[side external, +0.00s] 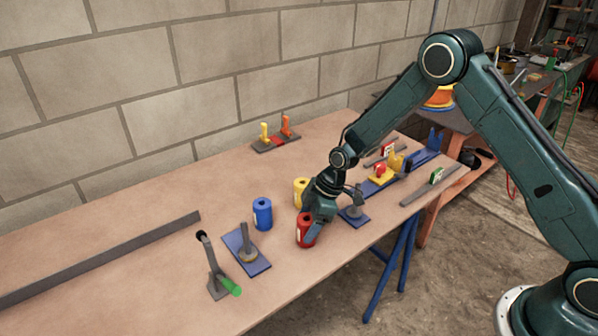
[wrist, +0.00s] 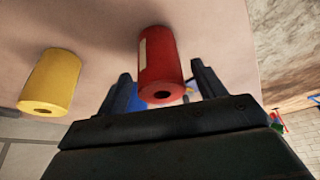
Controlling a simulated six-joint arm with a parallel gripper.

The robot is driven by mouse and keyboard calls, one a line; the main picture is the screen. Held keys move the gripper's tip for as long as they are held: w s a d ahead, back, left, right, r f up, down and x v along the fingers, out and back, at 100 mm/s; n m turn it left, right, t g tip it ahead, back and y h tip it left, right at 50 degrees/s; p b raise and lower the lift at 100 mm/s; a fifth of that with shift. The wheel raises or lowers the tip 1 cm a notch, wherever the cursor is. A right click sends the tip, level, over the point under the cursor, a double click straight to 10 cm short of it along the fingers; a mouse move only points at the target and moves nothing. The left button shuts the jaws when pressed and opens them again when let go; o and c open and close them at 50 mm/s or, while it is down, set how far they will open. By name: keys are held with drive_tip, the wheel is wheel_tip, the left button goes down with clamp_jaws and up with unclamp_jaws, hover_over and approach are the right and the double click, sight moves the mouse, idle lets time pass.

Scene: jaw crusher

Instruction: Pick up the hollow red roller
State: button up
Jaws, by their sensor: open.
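The hollow red roller (side external: 305,229) stands upright on the table near its front edge. In the wrist view the red roller (wrist: 160,62) shows a dark hole in its end and a pale label on its side. My gripper (side external: 318,215) is just above and beside it, partly covering it in the side view. In the wrist view my gripper (wrist: 162,85) is open, with one finger on each side of the red roller. I cannot tell whether either finger touches it.
A yellow roller (side external: 299,190) stands close behind the red one, and a blue roller (side external: 262,213) to its left. A blue plate with a post (side external: 354,214) is right of my gripper.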

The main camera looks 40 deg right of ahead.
drive_tip(key=shift+x, duration=1.25)
drive_tip(key=shift+c, duration=0.4)
drive_tip(key=c, duration=1.2)
drive_tip(key=shift+r, duration=0.1)
wheel_tip(320, 180, up, 20)
drive_tip(key=shift+f, duration=0.1)
drive_tip(key=shift+a, duration=0.1)
drive_tip(key=w+a, duration=0.1)
drive_tip(key=a, duration=0.4)
drive_tip(key=w+a, duration=0.2)
drive_tip(key=a, duration=0.3)
drive_tip(key=w+a, duration=0.1)
drive_tip(key=a, duration=0.4)
drive_tip(key=shift+w, duration=0.3)
